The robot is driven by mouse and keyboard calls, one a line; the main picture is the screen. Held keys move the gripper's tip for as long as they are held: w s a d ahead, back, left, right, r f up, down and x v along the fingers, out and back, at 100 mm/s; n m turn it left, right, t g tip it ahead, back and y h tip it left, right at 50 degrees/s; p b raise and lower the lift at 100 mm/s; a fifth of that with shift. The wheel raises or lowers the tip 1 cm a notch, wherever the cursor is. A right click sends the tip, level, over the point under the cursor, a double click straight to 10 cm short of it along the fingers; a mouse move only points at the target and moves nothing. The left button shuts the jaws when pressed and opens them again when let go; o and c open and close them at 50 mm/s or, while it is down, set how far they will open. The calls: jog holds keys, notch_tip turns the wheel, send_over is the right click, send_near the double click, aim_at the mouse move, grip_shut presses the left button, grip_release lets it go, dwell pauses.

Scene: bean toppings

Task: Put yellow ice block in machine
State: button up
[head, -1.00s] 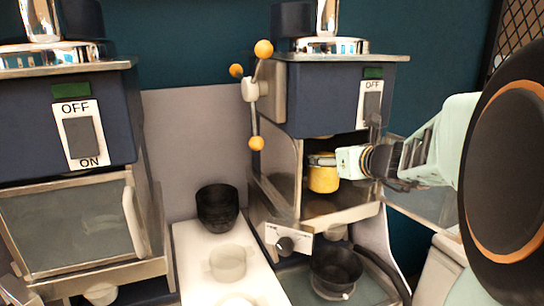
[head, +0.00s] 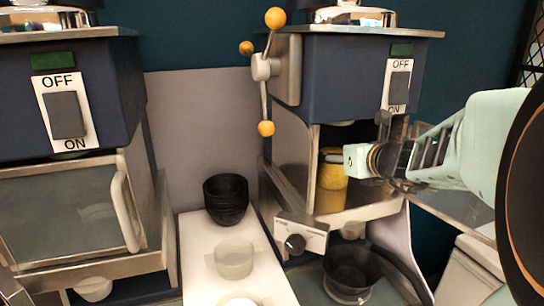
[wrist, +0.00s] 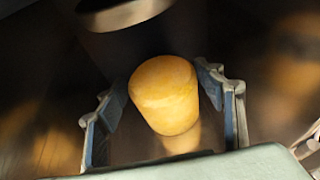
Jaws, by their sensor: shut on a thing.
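The yellow ice block (head: 331,170) is inside the open chamber of the right-hand blue machine (head: 345,75), above the chamber floor. In the wrist view the block (wrist: 165,95) lies between the two fingers. My gripper (head: 343,163) reaches in from the right and is shut on the block. The wrist view also shows my gripper (wrist: 163,100), with the right finger close against the block. A round metal part shows above the block there.
A second machine (head: 65,110) stands at the left, its door closed. Between them are stacked black bowls (head: 226,200) and a clear cup (head: 234,259) on a white board. A black bowl (head: 350,270) stands below the right machine. The lever (head: 262,68) has orange knobs.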

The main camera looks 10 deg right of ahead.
jog(key=shift+a+r, duration=0.15)
jog(key=shift+r, duration=0.05)
jog(key=shift+f, duration=0.2)
jog(key=o, duration=1.8)
jog(key=shift+r, duration=0.2)
